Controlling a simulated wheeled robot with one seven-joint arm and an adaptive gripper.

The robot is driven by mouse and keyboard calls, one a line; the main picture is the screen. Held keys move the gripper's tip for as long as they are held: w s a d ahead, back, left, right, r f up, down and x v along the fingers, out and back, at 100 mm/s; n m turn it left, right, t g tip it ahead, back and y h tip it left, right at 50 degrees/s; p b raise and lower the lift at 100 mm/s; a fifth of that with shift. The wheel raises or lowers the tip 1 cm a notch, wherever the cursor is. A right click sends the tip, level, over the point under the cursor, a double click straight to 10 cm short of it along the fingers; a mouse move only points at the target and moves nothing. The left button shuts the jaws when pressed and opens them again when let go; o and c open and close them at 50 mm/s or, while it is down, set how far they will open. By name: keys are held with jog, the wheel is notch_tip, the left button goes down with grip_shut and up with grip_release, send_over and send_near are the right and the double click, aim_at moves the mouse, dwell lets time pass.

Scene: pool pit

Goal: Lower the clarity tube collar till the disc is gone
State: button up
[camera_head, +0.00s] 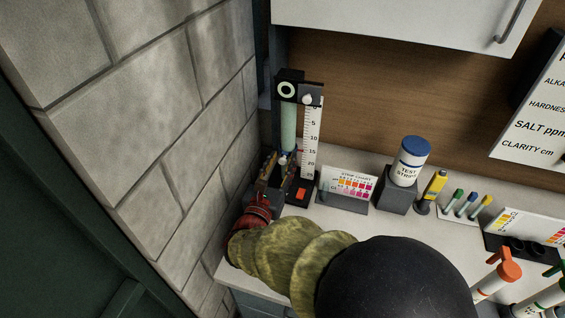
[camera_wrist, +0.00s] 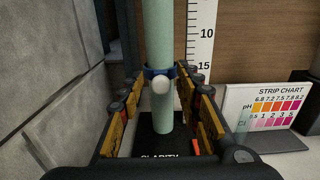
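The clarity tube (camera_head: 289,126) is pale green and stands upright beside a white scale (camera_head: 311,140) on a black base. A black block with a white ring (camera_head: 287,89) on it tops the tube. In the wrist view the tube (camera_wrist: 160,35) rises through the middle. A dark blue collar (camera_wrist: 150,72) with a round pale knob (camera_wrist: 160,85) sits around it, just below the 15 mark. My gripper (camera_wrist: 163,80) is open, its yellow-padded fingers on either side of the tube and knob with gaps visible. In the head view my gripper (camera_head: 275,168) is low at the tube's front.
A stone block wall (camera_head: 150,130) stands close on the left. Right of the tube on the counter are a strip chart (camera_head: 346,187), a test strips bottle (camera_head: 409,162) on a dark block, a yellow bottle (camera_head: 433,189) and several colored vials. A white cabinet (camera_head: 400,20) hangs above.

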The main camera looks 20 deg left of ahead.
jog(key=shift+w, duration=0.4)
jog(key=shift+c, duration=0.3)
jog(key=c, duration=0.8)
grip_shut()
